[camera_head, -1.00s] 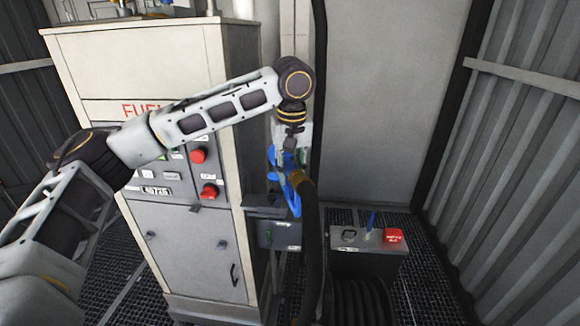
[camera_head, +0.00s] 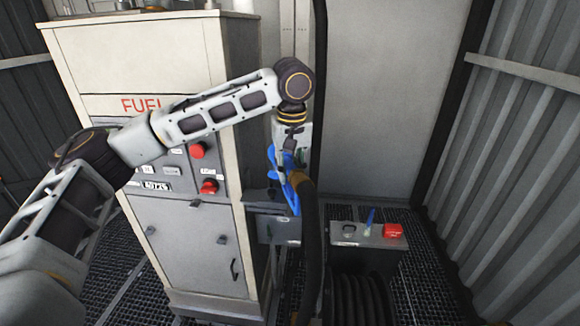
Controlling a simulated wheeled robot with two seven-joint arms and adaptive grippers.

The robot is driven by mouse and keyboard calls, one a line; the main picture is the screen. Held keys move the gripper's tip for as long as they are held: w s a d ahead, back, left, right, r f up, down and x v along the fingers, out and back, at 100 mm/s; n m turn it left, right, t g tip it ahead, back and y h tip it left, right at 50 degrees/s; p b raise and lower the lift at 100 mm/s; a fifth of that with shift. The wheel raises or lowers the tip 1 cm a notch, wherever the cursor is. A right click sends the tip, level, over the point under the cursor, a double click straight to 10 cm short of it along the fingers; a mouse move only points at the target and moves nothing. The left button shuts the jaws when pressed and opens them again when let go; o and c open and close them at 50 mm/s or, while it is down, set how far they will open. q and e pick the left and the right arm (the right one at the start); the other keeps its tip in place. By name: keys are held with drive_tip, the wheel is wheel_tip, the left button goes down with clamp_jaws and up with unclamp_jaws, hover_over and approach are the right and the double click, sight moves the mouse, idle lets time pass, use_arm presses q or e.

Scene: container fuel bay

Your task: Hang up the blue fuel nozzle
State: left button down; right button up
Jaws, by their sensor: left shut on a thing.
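The blue fuel nozzle (camera_head: 293,190) is at the right side of the fuel cabinet, with its spout end pointing down toward a grey holder box (camera_head: 278,230). A dark hose (camera_head: 312,250) runs down from it. My left gripper (camera_head: 290,158) hangs down from my left arm and is shut on the nozzle; its fingers are small and partly hidden here. The nozzle's lower end overlaps the holder in the picture, and I cannot tell whether it is inside. My right gripper is not in view.
The cream fuel cabinet (camera_head: 150,62) has red knobs (camera_head: 208,187) on its front, close to my left arm. A grey box (camera_head: 366,237) with a red button (camera_head: 393,231) and a blue lever stands at the right, over a hose reel (camera_head: 358,300). Grated floor lies around.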

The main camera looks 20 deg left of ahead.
sight(290, 184)
use_arm(q)
drive_tip(key=shift+f, duration=2.05)
drive_tip(key=c, duration=1.1)
unclamp_jaws()
